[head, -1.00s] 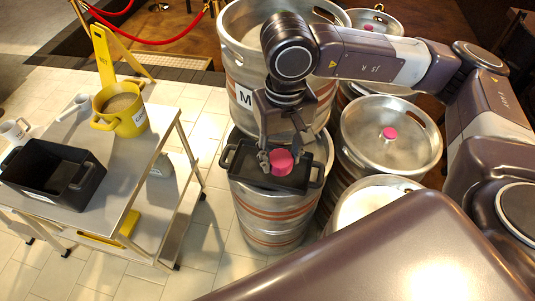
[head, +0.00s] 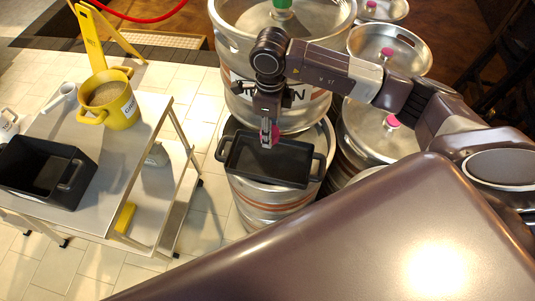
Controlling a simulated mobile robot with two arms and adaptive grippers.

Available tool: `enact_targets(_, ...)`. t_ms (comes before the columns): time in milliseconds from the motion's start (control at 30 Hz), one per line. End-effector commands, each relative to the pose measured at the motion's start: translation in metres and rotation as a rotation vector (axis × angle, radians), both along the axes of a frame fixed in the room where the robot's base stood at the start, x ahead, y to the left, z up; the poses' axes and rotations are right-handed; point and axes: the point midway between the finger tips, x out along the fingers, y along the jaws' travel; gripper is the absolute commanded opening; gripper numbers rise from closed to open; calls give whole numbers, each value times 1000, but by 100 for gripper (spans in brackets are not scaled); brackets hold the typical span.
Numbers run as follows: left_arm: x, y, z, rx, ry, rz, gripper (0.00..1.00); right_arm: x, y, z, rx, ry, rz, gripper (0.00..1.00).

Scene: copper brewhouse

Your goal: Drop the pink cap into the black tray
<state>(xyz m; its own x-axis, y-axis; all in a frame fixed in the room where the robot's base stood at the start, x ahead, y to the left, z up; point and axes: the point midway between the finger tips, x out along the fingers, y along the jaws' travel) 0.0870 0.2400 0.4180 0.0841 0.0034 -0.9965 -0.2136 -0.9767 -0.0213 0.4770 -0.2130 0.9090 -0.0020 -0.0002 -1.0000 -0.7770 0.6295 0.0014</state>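The pink cap (head: 275,134) is at the fingertips of my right gripper (head: 269,138), partly hidden by a finger. The fingers look closed on it, and it appears held over the back part of the black tray (head: 235,161). The tray is shallow and rectangular, with a handle at each end, and rests on top of a steel keg. No other item shows inside it. My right arm comes in from the right, and the gripper points down. My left gripper is not in view.
A taller steel keg (head: 232,62) stands right behind the tray. More kegs with pink caps (head: 392,121) stand to the right. At left, a cart (head: 140,185) carries a deep black bin (head: 73,152) and a yellow pot (head: 119,108) of grain. Tiled floor is clear between them.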

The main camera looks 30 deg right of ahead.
Motion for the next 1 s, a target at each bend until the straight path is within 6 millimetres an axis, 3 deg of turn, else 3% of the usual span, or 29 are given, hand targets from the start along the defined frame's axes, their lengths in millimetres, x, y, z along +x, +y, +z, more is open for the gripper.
enact_targets(100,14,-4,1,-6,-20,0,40,0,-8,-20,0,5,-218,0)
enact_targets(300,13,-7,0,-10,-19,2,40,1,-16,-39,-1,1,-441,0)
enact_targets(567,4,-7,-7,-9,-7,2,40,1,-18,-52,0,0,-493,0)
enact_targets(1000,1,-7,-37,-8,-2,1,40,1,-18,-99,0,1,-489,0)
